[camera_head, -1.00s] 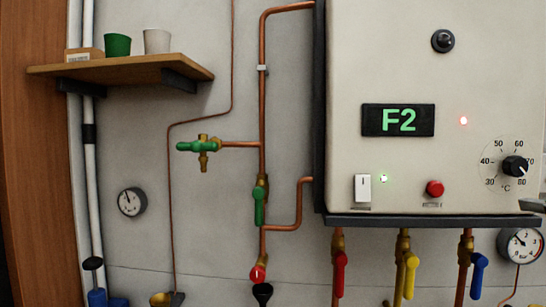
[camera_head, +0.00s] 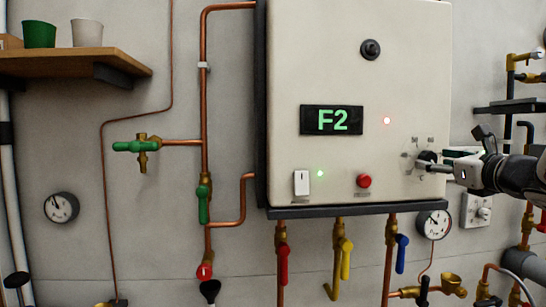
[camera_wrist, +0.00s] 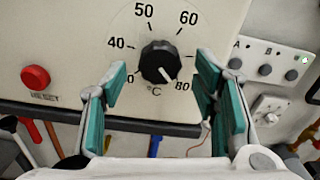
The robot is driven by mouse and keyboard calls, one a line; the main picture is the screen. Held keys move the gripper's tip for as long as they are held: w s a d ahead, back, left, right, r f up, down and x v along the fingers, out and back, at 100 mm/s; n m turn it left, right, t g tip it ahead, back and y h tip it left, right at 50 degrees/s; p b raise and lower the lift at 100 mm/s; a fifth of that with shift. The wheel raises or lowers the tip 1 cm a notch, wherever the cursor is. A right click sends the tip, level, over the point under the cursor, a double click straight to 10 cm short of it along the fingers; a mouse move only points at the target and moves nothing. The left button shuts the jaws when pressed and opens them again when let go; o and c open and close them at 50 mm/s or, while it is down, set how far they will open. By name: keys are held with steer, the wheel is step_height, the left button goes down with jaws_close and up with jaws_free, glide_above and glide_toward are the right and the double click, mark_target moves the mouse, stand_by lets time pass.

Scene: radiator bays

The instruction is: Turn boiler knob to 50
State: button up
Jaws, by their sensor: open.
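The boiler knob (camera_wrist: 159,62) is black and round with a white pointer line. The line points down and right, near the 80 mark. The dial numbers 40, 50, 60 and 80 show around it, with 50 at the upper left. My gripper (camera_wrist: 161,68) is open, with one teal-padded finger on each side of the knob and a visible gap to both. In the head view the knob (camera_head: 426,161) is at the boiler's lower right, partly hidden by my gripper (camera_head: 440,165), which reaches in from the right. The boiler (camera_head: 345,50) is a cream box.
A red reset button (camera_wrist: 35,77) sits left of the knob; it also shows in the head view (camera_head: 364,181). A panel with buttons A and B (camera_wrist: 265,60) is to the right. Colored valve handles and copper pipes hang below the boiler. A gauge (camera_head: 433,223) is below the knob.

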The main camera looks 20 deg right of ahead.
steer(key=shift+x, duration=0.9)
steer(key=c, duration=1.2)
steer(key=shift+o, duration=0.2)
steer(key=shift+f+n+b, duration=0.1)
steer(key=shift+n+b, duration=0.2)
steer(key=shift+b, duration=0.05)
